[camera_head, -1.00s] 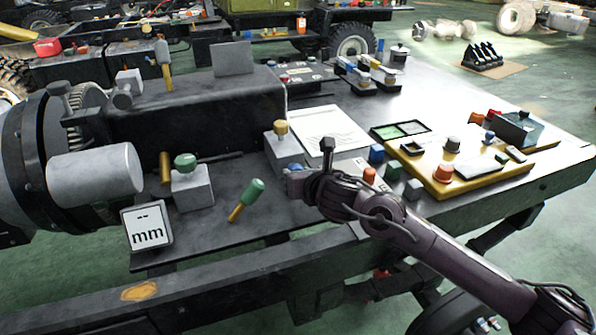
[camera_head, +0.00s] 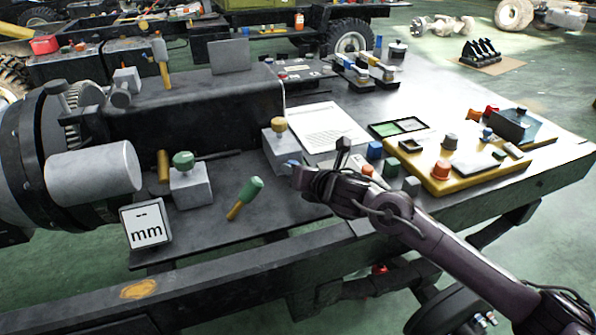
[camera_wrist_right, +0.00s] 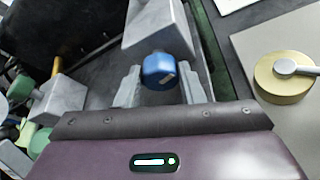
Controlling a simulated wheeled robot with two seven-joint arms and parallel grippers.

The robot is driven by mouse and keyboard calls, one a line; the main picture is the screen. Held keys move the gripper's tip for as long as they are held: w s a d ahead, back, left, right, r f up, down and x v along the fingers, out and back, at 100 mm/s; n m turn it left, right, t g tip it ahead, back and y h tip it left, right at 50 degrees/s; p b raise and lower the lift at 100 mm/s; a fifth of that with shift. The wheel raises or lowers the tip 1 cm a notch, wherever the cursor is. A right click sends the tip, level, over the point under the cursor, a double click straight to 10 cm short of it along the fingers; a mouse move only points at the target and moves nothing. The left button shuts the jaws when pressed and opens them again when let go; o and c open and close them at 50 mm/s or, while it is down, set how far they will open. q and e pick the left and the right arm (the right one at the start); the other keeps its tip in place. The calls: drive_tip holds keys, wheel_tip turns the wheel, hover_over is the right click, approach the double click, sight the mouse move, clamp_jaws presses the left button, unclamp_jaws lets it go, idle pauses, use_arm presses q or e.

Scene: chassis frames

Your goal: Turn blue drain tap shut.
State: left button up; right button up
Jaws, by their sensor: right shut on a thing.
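The blue drain tap is a round blue knob with a small pale mark. In the right wrist view the blue tap (camera_wrist_right: 159,71) sticks out from a grey block (camera_wrist_right: 157,28). My right gripper (camera_wrist_right: 158,90) has its two grey fingers on either side of the knob and is shut on it. In the head view the right gripper (camera_head: 291,171) is at the front of the grey block (camera_head: 283,150) with the yellow cap. Only a sliver of blue shows there, and the fingers hide most of the tap. My left gripper is not in view.
A yellow tray (camera_head: 440,181) with several parts is at right. In the wrist view a brass disc (camera_wrist_right: 283,82) is at right.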

drive_tip(key=o, duration=1)
drive_tip(key=v, duration=0.6)
drive_tip(key=shift+s+d+r+p, duration=0.15)
drive_tip(key=shift+s+d+p, duration=0.1)
drive_tip(key=shift+s+p, duration=0.1)
drive_tip(key=shift+s+d+r, duration=0.2)
drive_tip(key=shift+s, duration=0.2)
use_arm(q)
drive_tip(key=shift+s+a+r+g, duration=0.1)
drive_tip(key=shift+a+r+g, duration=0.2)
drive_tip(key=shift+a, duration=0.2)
